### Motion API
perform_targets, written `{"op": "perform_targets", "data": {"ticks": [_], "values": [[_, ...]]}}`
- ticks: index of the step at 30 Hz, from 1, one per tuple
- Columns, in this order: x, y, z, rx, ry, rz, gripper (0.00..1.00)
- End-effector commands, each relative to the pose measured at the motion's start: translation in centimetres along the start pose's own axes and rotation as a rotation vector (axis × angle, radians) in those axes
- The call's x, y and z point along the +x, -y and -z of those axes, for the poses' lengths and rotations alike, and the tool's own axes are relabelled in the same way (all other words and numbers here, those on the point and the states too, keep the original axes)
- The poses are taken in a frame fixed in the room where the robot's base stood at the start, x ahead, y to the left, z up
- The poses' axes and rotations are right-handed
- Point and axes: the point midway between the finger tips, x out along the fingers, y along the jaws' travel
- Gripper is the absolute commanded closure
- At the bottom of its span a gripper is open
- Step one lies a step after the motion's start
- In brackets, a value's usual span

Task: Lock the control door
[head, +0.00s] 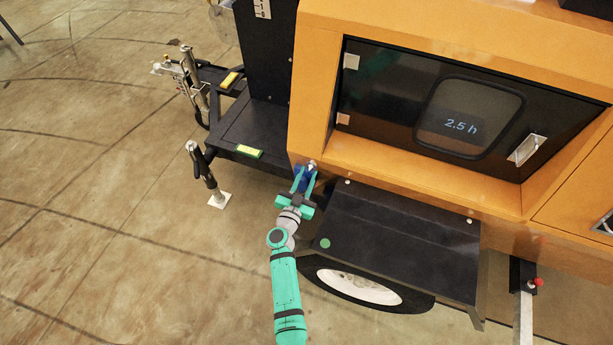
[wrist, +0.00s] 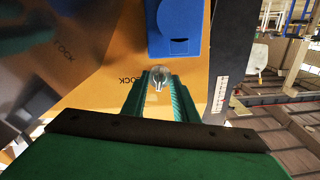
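The control door (head: 390,90) is a dark panel set in the orange housing, with a window reading "2.5 h" and a silver latch (head: 527,150) at its right. It sits closed in its frame. My gripper (head: 306,172) is at the housing's lower left corner. In the wrist view its two green fingers (wrist: 160,82) stand apart on either side of a small shiny rounded knob or key (wrist: 158,76). Contact with it cannot be made out. A blue part (wrist: 180,28) is just above it. Partly hidden lettering ending in "OCK" is on the orange panel beside it.
A black fender (head: 400,240) over a wheel lies right of my gripper. A stabiliser leg (head: 205,172) and a dark platform (head: 250,130) stand to the left. A red-knobbed post (head: 525,290) is at lower right.

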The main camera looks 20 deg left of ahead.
Motion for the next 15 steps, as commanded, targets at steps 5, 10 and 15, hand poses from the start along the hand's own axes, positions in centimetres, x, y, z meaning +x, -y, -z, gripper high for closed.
{"op": "perform_targets", "data": {"ticks": [5,10,15], "values": [[-0.04,0.05,-0.01,0.0,0.0,0.001,0.81],[-0.11,0.19,-0.05,0.0,0.001,0.003,1.0],[-0.11,0.19,-0.08,0.01,0.001,0.005,1.0]]}}
